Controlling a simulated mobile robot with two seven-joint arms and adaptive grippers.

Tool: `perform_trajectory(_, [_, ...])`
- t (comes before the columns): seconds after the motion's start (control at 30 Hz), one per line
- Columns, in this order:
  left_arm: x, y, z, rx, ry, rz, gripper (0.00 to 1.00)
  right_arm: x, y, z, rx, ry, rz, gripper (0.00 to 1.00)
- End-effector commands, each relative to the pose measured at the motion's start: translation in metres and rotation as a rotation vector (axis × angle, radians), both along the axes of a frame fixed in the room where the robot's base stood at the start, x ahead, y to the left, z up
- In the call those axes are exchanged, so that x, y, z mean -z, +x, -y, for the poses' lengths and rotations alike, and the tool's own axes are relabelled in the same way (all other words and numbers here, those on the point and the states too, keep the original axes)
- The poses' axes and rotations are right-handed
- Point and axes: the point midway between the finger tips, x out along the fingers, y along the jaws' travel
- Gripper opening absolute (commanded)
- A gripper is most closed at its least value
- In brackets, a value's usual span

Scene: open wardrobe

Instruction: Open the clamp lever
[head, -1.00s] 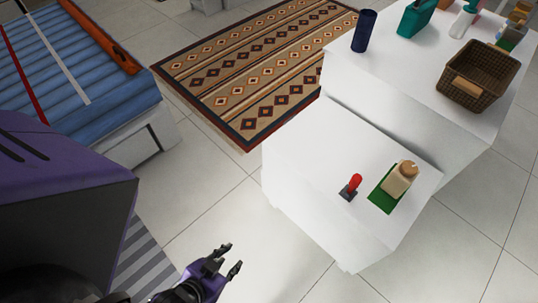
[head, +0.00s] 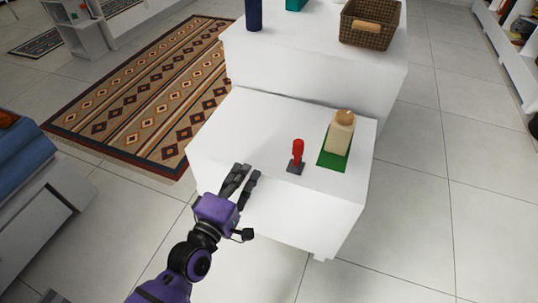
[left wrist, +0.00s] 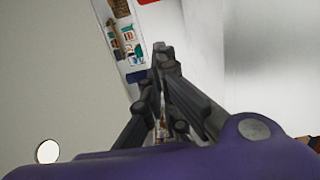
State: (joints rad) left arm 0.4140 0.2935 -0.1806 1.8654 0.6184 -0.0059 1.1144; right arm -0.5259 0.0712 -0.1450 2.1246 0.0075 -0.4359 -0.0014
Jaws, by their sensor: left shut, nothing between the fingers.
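The clamp lever (head: 297,152) has an upright red handle on a small dark base. It stands near the front edge of the low white cabinet (head: 258,118) in the head view. My left gripper (head: 249,171) is to the left of the lever, near the cabinet's front edge, apart from the lever. Its fingers are shut with nothing between them. My right gripper is not in view.
A beige bottle (head: 340,133) stands on a green mat (head: 332,160) just right of the lever. A taller white cabinet behind holds a wicker basket (head: 370,24) and a dark blue cylinder (head: 254,14). The cabinet top left of the lever is clear.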

Motion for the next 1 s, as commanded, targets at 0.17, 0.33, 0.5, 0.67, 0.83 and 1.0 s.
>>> perform_trajectory(0.17, [0.0, 0.011, 0.004, -0.001, -0.025, -0.006, 0.0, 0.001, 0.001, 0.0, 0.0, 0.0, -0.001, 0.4])
perform_trajectory(0.33, [0.0, 0.04, 0.015, -0.001, -0.024, -0.006, 0.0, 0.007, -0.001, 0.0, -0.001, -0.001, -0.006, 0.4])
perform_trajectory(0.5, [0.001, 0.075, 0.029, 0.0, -0.022, -0.007, 0.0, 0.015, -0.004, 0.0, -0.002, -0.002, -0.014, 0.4])
perform_trajectory(0.67, [0.002, 0.093, 0.046, 0.0, -0.025, -0.012, 0.0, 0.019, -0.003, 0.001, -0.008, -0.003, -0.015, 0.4])
perform_trajectory(0.83, [0.001, 0.09, 0.067, -0.001, -0.021, -0.009, 0.0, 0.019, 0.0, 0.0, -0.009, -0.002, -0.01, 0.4])
perform_trajectory(1.0, [0.001, 0.088, 0.074, -0.001, -0.019, -0.008, 0.0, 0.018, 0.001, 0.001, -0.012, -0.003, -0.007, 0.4])
